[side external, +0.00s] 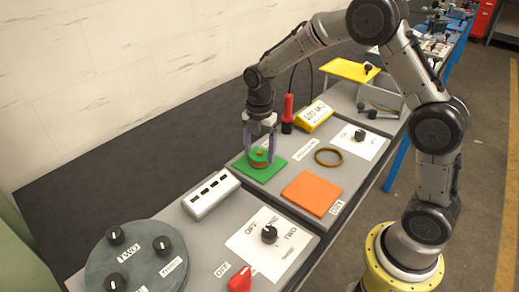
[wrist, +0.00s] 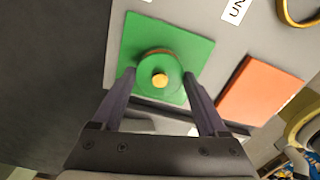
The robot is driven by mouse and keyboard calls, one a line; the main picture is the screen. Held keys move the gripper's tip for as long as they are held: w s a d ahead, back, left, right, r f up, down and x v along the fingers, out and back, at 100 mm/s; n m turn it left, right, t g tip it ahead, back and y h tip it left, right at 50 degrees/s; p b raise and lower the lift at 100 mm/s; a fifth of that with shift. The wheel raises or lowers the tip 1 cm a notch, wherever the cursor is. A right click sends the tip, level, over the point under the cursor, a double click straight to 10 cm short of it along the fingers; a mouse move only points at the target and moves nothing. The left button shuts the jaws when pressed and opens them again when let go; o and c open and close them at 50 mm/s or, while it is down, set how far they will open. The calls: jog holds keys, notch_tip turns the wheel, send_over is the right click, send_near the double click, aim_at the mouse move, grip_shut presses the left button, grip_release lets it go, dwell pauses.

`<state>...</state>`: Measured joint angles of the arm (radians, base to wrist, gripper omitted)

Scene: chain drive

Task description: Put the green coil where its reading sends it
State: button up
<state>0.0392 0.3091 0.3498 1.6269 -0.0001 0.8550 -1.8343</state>
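The green coil (wrist: 147,65) is a round green disc with a reddish-brown edge and a yellow knob on top. It sits on a green square mat (wrist: 197,47); in the side view the coil (side external: 259,156) is partly hidden by the fingers. My gripper (wrist: 159,75) is open and points down, one purple finger on each side of the coil. A small gap seems to remain at the fingers. The yellow meter (side external: 314,116) stands behind, its display too small to read surely. An orange square mat (side external: 312,193) lies nearer the front.
A brown ring (side external: 328,157) lies right of the mat. A red-handled probe (side external: 288,113) stands by the meter. A white terminal block (side external: 210,193), knob panel (side external: 268,236) and round grey disc with knobs (side external: 137,259) are at the left. Grey board is bare between the mats.

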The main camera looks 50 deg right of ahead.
aim_at(259, 152)
jog(key=shift+o, duration=1.4)
notch_tip(259, 152, up, 12)
jog(key=s+r+m+t, duration=0.2)
jog(key=s+r+m, duration=0.3)
jog(key=s, duration=0.2)
jog(key=s+a+f+m+t, duration=0.1)
jog(key=s+m+t, duration=0.2)
jog(key=s+m, duration=1.2)
jog(key=shift+s+a+f+m+t, duration=0.2)
jog(key=shift+s+a+m+t, duration=0.15)
jog(key=shift+s, duration=1.95)
